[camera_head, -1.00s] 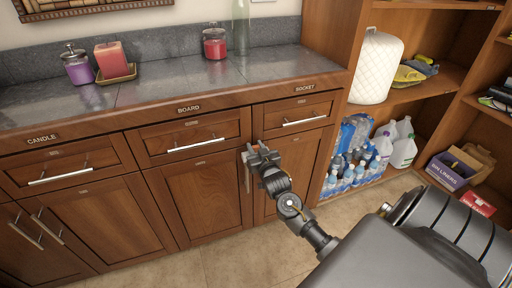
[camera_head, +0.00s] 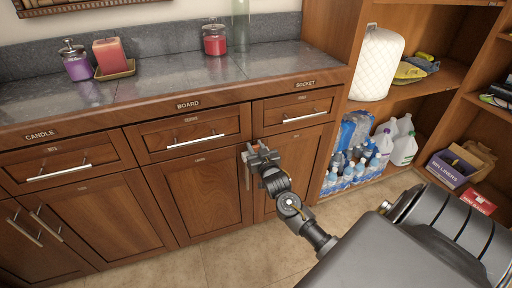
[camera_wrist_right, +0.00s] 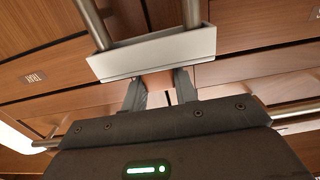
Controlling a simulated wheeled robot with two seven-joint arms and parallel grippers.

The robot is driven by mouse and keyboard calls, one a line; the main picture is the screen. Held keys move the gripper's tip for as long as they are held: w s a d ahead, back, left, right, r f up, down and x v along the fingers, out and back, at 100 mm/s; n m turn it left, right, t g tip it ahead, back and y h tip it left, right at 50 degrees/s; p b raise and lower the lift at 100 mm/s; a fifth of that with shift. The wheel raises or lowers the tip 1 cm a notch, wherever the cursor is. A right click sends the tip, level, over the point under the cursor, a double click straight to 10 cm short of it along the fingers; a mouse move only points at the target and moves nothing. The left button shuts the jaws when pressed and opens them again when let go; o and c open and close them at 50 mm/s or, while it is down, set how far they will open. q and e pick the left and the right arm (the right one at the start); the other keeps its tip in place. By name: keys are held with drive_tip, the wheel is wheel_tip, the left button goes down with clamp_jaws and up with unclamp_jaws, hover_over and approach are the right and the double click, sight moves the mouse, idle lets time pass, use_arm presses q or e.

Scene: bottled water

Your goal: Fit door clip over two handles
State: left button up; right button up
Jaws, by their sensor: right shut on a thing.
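My right gripper (camera_head: 262,157) is in front of the lower cabinet doors, below the gap between the BOARD and SOCKET drawers. In the right wrist view its two fingers (camera_wrist_right: 160,92) are shut on the lower part of the door clip (camera_wrist_right: 155,53), a pale grey channel-shaped piece. Two metal bar handles, a left one (camera_wrist_right: 92,20) and a right one (camera_wrist_right: 192,14), run into the clip's top edge. Their ends are hidden by the clip, so I cannot tell how deep they sit. In the head view the gripper partly hides the handles and clip. My left gripper is not in view.
The countertop (camera_head: 155,80) overhangs the drawers above my gripper. The SOCKET drawer handle (camera_head: 304,117) and BOARD drawer handle (camera_head: 196,142) stick out nearby. Water bottles (camera_head: 350,165) and white jugs (camera_head: 385,140) stand on the right shelf. The floor in front is clear.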

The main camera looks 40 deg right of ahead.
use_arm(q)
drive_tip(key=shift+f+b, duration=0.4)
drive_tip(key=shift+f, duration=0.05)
use_arm(e)
drive_tip(key=shift+f, duration=0.85)
drive_tip(key=o, duration=1)
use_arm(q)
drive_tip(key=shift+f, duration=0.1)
use_arm(e)
drive_tip(key=shift+s, duration=0.1)
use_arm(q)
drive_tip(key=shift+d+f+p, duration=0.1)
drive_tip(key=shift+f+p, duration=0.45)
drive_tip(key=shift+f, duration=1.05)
use_arm(e)
drive_tip(key=shift+v, duration=5.3)
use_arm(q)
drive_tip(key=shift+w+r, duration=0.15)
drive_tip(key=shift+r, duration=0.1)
use_arm(e)
drive_tip(key=shift+a, duration=0.1)
drive_tip(key=shift+f, duration=0.15)
